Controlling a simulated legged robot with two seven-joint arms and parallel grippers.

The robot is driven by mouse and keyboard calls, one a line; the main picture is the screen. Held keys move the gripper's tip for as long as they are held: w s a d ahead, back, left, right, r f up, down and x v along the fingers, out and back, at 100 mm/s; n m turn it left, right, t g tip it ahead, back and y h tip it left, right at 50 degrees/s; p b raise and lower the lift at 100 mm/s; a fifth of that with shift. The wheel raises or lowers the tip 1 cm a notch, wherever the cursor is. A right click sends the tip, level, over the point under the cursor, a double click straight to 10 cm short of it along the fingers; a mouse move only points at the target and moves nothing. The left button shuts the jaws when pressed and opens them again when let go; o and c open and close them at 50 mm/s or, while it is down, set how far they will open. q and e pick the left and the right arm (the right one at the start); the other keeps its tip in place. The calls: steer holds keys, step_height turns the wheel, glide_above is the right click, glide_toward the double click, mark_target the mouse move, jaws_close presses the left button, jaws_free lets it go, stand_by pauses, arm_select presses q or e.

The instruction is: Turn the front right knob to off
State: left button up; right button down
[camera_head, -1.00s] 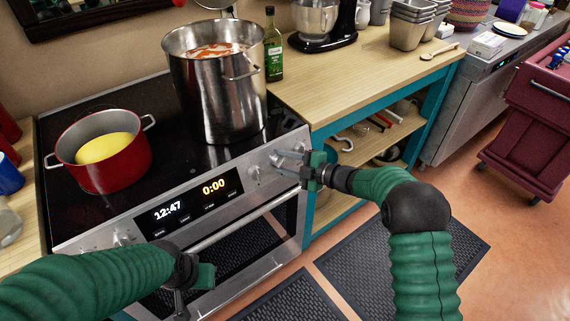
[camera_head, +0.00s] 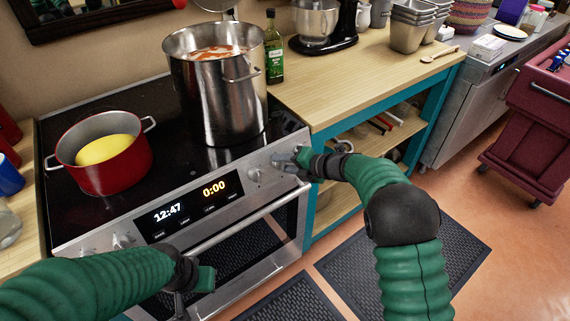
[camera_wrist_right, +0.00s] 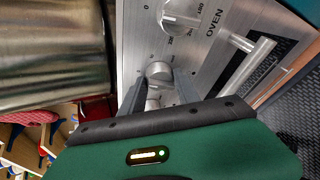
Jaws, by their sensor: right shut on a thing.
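My right gripper (camera_head: 288,161) is at the right end of the stove's steel front panel. In the right wrist view its two dark fingers are shut around a small round silver knob (camera_wrist_right: 159,72). The fingers hide part of that knob, and its pointer setting cannot be read. A larger knob (camera_wrist_right: 181,16) with printed marks and the word OVEN beside it shows farther up in the wrist view. In the head view another knob (camera_head: 254,174) is just left of the gripper. My left gripper (camera_head: 194,283) hangs before the oven door; its finger opening is unclear.
A tall steel pot (camera_head: 215,90) and a red pot (camera_head: 112,165) with yellow contents stand on the black cooktop. The oven handle (camera_head: 240,222) runs below the panel. A wooden counter (camera_head: 340,85) with an oil bottle (camera_head: 274,50) is at the right.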

steer(key=shift+s+f+n, duration=0.15)
steer(key=shift+f+n, duration=0.15)
steer(key=shift+n, duration=0.1)
steer(key=c, duration=1.3)
jaws_free()
steer(key=o, duration=0.4)
steer(key=shift+r, duration=0.1)
steer(key=shift+r, duration=0.1)
steer(key=shift+d+r, duration=0.2)
steer(key=p+v, duration=0.1)
steer(key=v, duration=1.5)
steer(key=shift+r, duration=0.1)
steer(key=shift+p, duration=0.3)
